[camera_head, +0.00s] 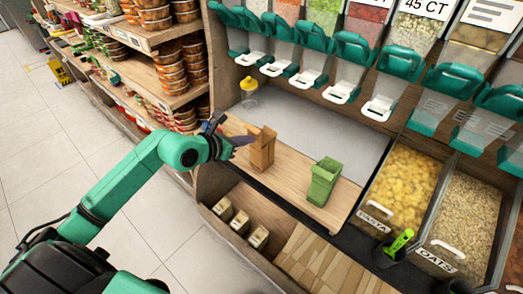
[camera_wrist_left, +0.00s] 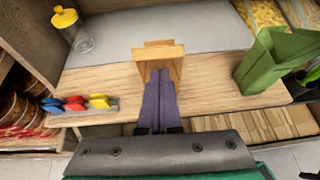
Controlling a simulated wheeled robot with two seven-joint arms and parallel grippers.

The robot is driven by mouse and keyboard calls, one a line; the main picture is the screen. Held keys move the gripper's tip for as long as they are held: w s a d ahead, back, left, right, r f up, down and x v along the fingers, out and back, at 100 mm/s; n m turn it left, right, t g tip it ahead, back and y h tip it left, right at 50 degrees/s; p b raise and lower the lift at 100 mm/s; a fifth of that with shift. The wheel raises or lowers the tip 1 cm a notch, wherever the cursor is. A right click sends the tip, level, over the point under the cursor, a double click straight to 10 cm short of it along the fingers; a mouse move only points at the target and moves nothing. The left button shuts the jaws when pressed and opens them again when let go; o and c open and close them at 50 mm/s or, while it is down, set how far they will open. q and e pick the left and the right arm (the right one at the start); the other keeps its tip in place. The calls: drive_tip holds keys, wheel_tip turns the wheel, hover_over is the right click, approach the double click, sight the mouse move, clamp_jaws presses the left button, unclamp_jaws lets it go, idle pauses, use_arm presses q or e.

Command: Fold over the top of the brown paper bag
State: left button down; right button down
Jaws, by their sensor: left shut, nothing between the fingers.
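The brown paper bag (camera_head: 262,152) stands upright on the wooden counter, left of the green bag. In the left wrist view the brown bag (camera_wrist_left: 174,54) is straight ahead, partly hidden behind my fingers. I cannot tell clearly whether its top edge is bent over. My left gripper (camera_head: 250,139) reaches in from the left at the height of the bag's upper part. Its long purple-grey fingers (camera_wrist_left: 159,75) are shut together and empty, with their tips at the near side of the bag. I cannot tell whether they touch it. My right gripper is not in view.
A green bag (camera_head: 323,182) stands right of the brown one. A yellow-lidded jar (camera_head: 249,93) stands behind on the grey surface. Teal dispensers (camera_head: 310,60) hang above. Coloured clips (camera_wrist_left: 77,104) lie on the counter at left. Bins of pasta (camera_head: 404,180) and oats are at right.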

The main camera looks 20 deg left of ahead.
use_arm(q)
drive_tip(key=w, duration=0.1)
drive_tip(key=w+d, duration=0.1)
drive_tip(key=shift+w, duration=0.3)
idle(0.6)
drive_tip(key=s+r+p, duration=0.2)
drive_tip(key=r, duration=0.1)
drive_tip(key=s+a+r+p, duration=0.1)
drive_tip(key=r, duration=0.1)
drive_tip(key=shift+w, duration=0.1)
idle(0.4)
